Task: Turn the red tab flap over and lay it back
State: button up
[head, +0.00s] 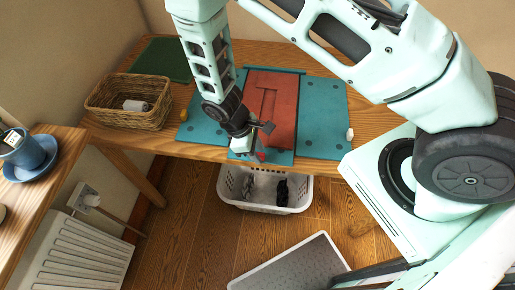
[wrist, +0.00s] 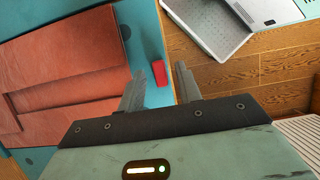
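A small bright red tab (head: 260,157) sits at the near edge of a teal strip, by the table's front edge. In the wrist view the red tab (wrist: 159,72) lies just beyond and between my fingertips, on the teal strip's edge. A brick-red panel (head: 284,104) with a folded layer lies flat on the teal board (head: 322,119); it fills the left of the wrist view (wrist: 60,75). My gripper (head: 259,136) is open and empty, above the near edge of the red panel. Contact with the tab cannot be told. My gripper hides part of the panel in the head view.
A wicker basket (head: 129,103) with a white roll stands at the table's left. A white laundry basket (head: 265,192) stands below the front edge, a grey-topped box (head: 292,265) on the floor.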

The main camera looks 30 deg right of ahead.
jog(key=shift+f, duration=0.2)
jog(key=shift+s, duration=0.1)
grip_shut()
jog(key=shift+r, duration=0.15)
